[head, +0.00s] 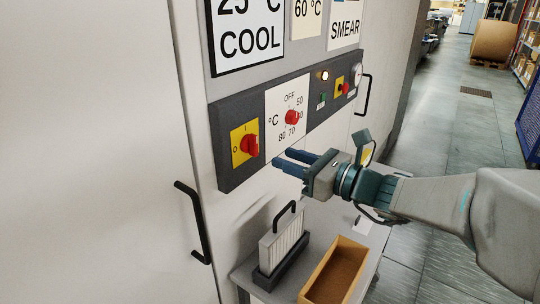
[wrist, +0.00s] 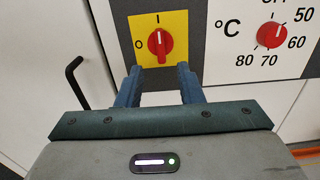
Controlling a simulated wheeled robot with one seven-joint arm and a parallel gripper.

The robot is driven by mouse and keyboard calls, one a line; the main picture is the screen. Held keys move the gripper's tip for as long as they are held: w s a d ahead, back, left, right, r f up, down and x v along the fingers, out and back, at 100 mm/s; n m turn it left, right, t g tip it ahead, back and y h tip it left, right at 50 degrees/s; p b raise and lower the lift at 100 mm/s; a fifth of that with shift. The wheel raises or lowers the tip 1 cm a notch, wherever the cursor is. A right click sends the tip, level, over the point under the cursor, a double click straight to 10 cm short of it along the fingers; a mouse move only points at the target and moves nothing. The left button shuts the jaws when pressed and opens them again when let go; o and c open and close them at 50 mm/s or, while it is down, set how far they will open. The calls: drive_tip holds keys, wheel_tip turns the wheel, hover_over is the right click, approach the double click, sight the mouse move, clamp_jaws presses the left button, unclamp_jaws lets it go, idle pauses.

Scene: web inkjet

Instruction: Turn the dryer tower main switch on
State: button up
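The main switch is a red rotary knob (head: 249,145) on a yellow plate with O at its left and I at its top, on the dark panel's left end. In the wrist view the knob (wrist: 158,45) stands upright, with a pale mark towards the I. My gripper (head: 281,160) is out in front of the panel, to the lower right of the switch in the head view. In the wrist view its two blue fingers (wrist: 159,72) are spread below the knob, with nothing between them. The fingertips look clear of the knob.
A red temperature dial (head: 292,118) sits right of the switch, and a smaller red knob on yellow (head: 345,88) is farther right. A black door handle (head: 194,222) juts out at lower left. Below, a cart holds a filter (head: 283,240) and an open box (head: 335,275).

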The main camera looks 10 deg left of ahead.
drive_tip(key=v, duration=0.6)
drive_tip(key=shift+s+d+b, duration=0.2)
drive_tip(key=shift+d+b, duration=0.1)
drive_tip(key=s+d+f+n+g+h, duration=0.3)
drive_tip(key=s+f+n+g+h, duration=0.3)
drive_tip(key=s+f+n, duration=0.45)
drive_tip(key=s+d+f+n+t+h, duration=0.1)
drive_tip(key=d+f+n+h, duration=0.2)
drive_tip(key=d+n+h, duration=0.2)
drive_tip(key=s+d+f+n+t+h, duration=0.1)
drive_tip(key=s+d+f+n+h, duration=0.1)
drive_tip(key=d+n+h, duration=0.3)
drive_tip(key=d+f+n, duration=0.1)
drive_tip(key=d+n, duration=0.1)
drive_tip(key=d, duration=0.2)
drive_tip(key=shift+f+h, duration=0.3)
